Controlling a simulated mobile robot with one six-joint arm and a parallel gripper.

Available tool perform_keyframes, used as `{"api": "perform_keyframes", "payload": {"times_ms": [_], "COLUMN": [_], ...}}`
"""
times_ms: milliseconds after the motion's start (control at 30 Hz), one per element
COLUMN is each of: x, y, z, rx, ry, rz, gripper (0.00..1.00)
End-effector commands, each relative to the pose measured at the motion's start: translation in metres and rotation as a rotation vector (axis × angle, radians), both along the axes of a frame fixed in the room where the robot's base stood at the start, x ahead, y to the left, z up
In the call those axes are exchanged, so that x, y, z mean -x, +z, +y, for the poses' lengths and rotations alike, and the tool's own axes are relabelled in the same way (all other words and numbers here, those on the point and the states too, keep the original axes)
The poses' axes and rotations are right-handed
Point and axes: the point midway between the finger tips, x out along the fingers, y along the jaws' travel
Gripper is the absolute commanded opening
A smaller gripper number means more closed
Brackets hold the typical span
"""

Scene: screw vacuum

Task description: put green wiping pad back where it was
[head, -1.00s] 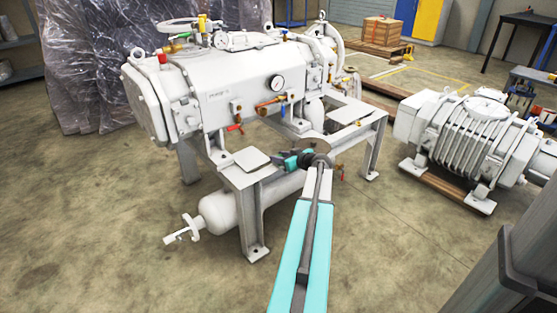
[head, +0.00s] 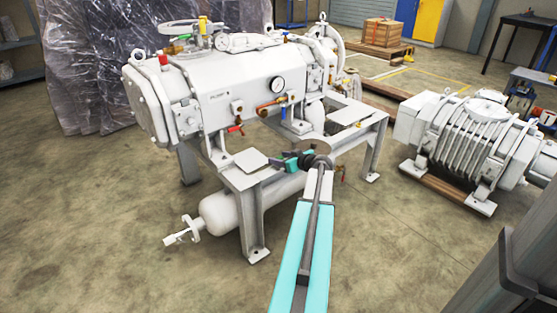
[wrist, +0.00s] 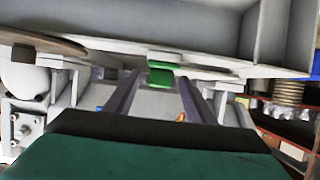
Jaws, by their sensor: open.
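The green wiping pad (wrist: 160,74) shows in the wrist view as a small bright green block. It appears between the far ends of my two fingers, just under a grey metal edge. My gripper (wrist: 157,80) is open, with one finger to each side of the pad. I cannot tell whether either finger touches it, or what bears the pad. In the head view my gripper (head: 268,171) is at the near side of the white pump's steel frame (head: 248,200), pointing left. I cannot make out the pad there.
The white pump (head: 225,98) stands on the frame, with a white cylinder (head: 225,211) low beneath it. In the wrist view a brown disc (wrist: 35,40) and grey beams are close above the fingers. A ribbed white machine (head: 470,140) stands at right. Floor in front is clear.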

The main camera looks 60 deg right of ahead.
Motion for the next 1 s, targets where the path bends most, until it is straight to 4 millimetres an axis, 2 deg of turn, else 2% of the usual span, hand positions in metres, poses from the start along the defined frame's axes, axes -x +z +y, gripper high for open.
{"api": "perform_keyframes", "payload": {"times_ms": [700,1000], "x": [0.090,0.104], "y": [0.040,0.045], "z": [0.031,0.035], "rx": [0.000,0.000], "ry": [-0.001,0.000], "rz": [0.000,0.000], "gripper": [0.50,0.50]}}
